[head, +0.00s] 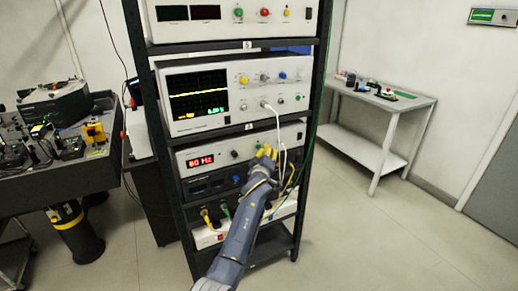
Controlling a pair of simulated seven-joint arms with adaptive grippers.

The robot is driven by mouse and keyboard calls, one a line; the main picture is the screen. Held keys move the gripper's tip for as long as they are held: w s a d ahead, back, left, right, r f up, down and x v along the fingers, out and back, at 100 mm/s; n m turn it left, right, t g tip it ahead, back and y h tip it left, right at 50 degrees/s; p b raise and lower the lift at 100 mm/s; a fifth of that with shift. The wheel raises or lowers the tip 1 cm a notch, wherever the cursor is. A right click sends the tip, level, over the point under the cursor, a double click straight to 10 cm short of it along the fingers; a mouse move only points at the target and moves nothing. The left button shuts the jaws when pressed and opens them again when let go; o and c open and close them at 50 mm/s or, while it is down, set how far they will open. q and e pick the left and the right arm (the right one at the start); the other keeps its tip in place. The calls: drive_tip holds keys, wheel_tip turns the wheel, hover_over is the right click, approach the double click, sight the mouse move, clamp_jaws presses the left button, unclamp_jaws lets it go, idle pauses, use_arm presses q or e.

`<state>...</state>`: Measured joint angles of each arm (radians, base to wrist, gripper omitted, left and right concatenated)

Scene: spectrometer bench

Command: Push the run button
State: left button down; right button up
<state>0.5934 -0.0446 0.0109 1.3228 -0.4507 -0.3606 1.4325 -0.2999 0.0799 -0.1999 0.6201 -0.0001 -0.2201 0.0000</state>
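An arm comes in from the bottom, left of centre, and I take it for my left arm. Its gripper (267,152) has yellow fingertips and is in front of the right half of a white box (218,158) with a red Hz readout. The fingertips look close together, but I cannot tell whether they are shut or touch the panel. The gripper covers part of this panel. A dark knob (235,154) shows left of the fingertips. No button labelled run is readable. My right gripper is not in view.
An oscilloscope (198,94) sits on the black rack above the box. A top unit (222,14) has green, red and yellow buttons. White cables (281,130) hang close to the gripper. An optics table (65,172) stands left, a white side table (385,112) right.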

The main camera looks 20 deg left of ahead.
use_arm(q)
drive_tip(key=shift+s+d, duration=2.1)
drive_tip(key=c, duration=2.2)
unclamp_jaws()
